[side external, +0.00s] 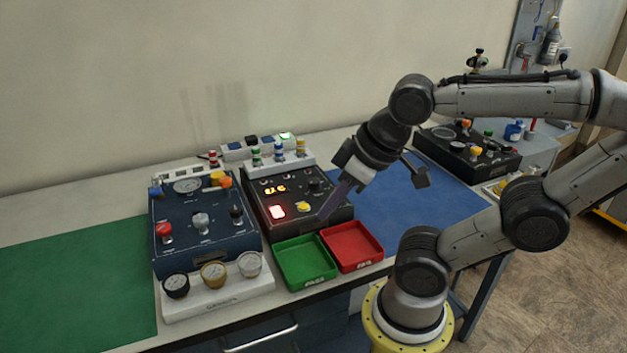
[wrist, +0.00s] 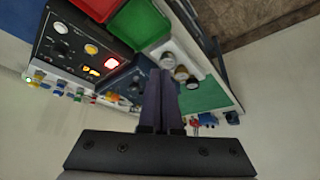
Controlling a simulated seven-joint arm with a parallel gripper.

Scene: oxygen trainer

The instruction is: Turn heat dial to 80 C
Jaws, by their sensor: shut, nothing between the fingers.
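The black control box (side external: 298,205) stands mid-bench, with an amber display (side external: 275,189), a lit red button (side external: 277,212), a yellow button (side external: 303,207) and a dark knob (side external: 315,186) on its top. The knob may be the heat dial; I cannot read its setting or the display. In the wrist view the box (wrist: 75,65) is at upper left, tilted, with the lit red button (wrist: 112,62). My gripper (side external: 326,213) is shut and empty, its fingers slanting down in front of the box's right part. I cannot tell whether they touch it. The shut fingers (wrist: 161,75) also show in the wrist view.
A green tray (side external: 305,284) and a red tray (side external: 378,262) sit in front of the box. A blue gauge panel (side external: 205,245) stands close on its left. Small valves line the back. The blue mat (side external: 405,205) to the right has free room.

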